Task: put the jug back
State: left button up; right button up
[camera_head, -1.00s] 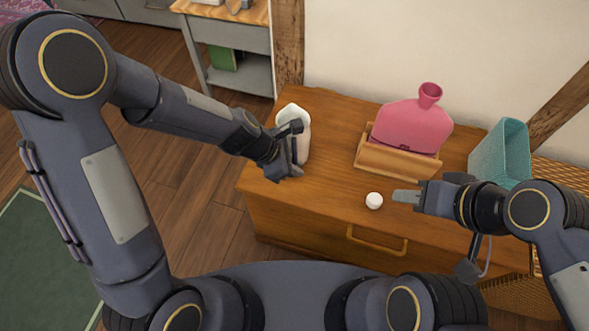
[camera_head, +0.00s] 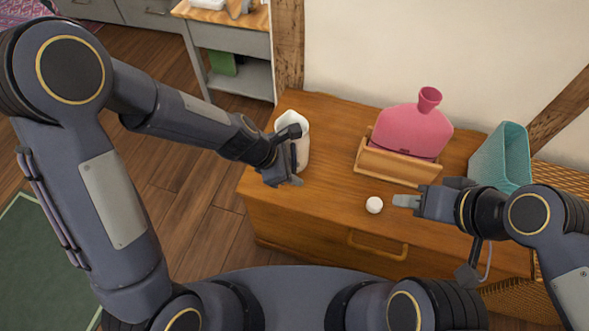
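The white jug (camera_head: 303,148) stands upright on the left end of the wooden dresser top. My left gripper (camera_head: 290,160) is at its near left side and covers part of it. The jug's handle and the fingertips overlap in the picture, so I cannot tell whether the fingers are closed on it. My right gripper (camera_head: 408,201) is low over the dresser's front right, beside a small white ball (camera_head: 374,205) and apart from it. The spacing of its fingers cannot be made out from this angle.
A pink hot-water bottle (camera_head: 412,130) sits in a wooden holder (camera_head: 398,164) at the back of the dresser (camera_head: 325,190). A teal bin (camera_head: 501,156) stands at the right. Bare dresser top lies between the jug and the holder.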

pick_arm(q)
jog(key=s+a+r+m+p, duration=0.2)
jog(key=a+r, duration=0.3)
jog(key=r, duration=0.2)
jog(key=s+a+r+m+p, duration=0.1)
jog(key=a+r+m+p, duration=0.2)
jog(key=r, duration=0.5)
jog(key=s+a+r+m+t+y, duration=0.2)
jog(key=s+a+r+m, duration=0.4)
jog(key=s+a+m, duration=0.6)
jog(key=shift+s+r+m+t+y, duration=0.25)
jog(key=shift+s+m+t, duration=0.35)
jog(key=shift+t, duration=0.3)
jog(key=shift+a, duration=0.1)
notch_tip(320, 180, up, 18)
jog(key=p, duration=1.8)
jog(key=shift+r, duration=0.25)
